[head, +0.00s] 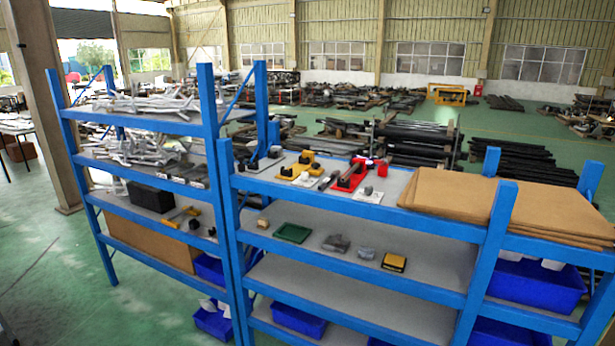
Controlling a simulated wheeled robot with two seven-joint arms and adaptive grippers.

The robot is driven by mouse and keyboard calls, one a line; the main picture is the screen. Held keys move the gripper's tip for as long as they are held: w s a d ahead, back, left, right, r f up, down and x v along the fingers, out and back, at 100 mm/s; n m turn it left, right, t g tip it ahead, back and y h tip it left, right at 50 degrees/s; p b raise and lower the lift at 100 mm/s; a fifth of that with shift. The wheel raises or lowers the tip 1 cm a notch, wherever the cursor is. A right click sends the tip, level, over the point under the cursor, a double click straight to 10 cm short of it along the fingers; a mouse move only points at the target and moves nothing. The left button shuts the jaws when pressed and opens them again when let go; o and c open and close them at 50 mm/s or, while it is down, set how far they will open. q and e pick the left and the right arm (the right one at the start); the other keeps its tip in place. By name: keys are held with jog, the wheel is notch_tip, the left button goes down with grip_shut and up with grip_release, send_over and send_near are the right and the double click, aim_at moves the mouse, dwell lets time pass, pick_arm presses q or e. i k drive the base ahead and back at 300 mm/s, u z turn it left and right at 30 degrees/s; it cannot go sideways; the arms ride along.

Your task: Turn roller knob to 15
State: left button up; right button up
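I cannot make out a roller knob or any number scale at this distance. Several small devices stand on the top shelf of the right blue rack: a yellow-and-black device (299,167), a red-and-black device (351,176), and a small grey block on a white plate (369,193). Any of their knobs are too small to tell. Neither of my grippers is in view.
The blue rack (350,217) stands ahead, with cardboard sheets (520,205) on its top right. Its middle shelf holds a green tray (292,233) and a yellow-black box (394,262). A left rack (138,122) holds metal parts. Green floor (45,240) is clear at left.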

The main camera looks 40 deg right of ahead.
aim_at(368, 190)
jog(key=u, duration=0.1)
jog(key=i, duration=0.85)
jog(key=z, duration=0.6)
jog(key=i, duration=0.8)
jog(key=z, duration=0.95)
jog(key=i, duration=0.2)
jog(key=z, duration=0.15)
